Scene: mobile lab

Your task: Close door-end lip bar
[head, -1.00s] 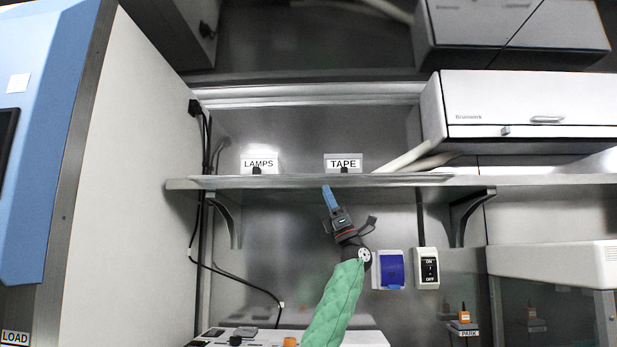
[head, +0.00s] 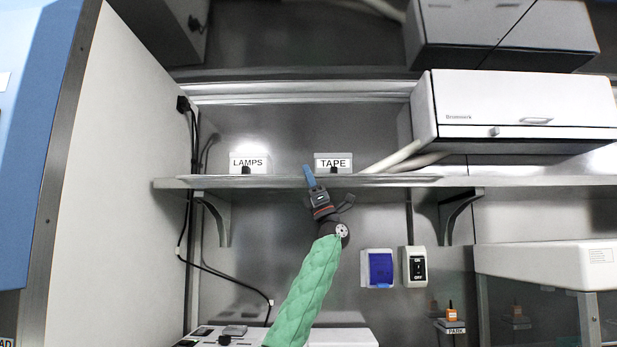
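A long pale lip bar (head: 255,182) runs along the front edge of the metal shelf, below the LAMPS (head: 249,160) and TAPE (head: 333,160) labels. I cannot tell from this view whether it is raised or folded, or which end is the door end. My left gripper (head: 309,174) points up, and its blue fingertips overlap the shelf's front edge just left of the TAPE label. Whether they touch the bar is unclear. The fingers show as one narrow blue strip, so their opening cannot be judged. My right gripper is out of view.
White pipes (head: 405,157) lie on the shelf toward the white Brunmark cabinet (head: 480,103). A blue-covered socket (head: 380,269) and an ON/OFF switch (head: 416,267) are on the wall below. A tall pale cabinet side (head: 125,160) bounds the left, with cables (head: 187,205) beside it.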

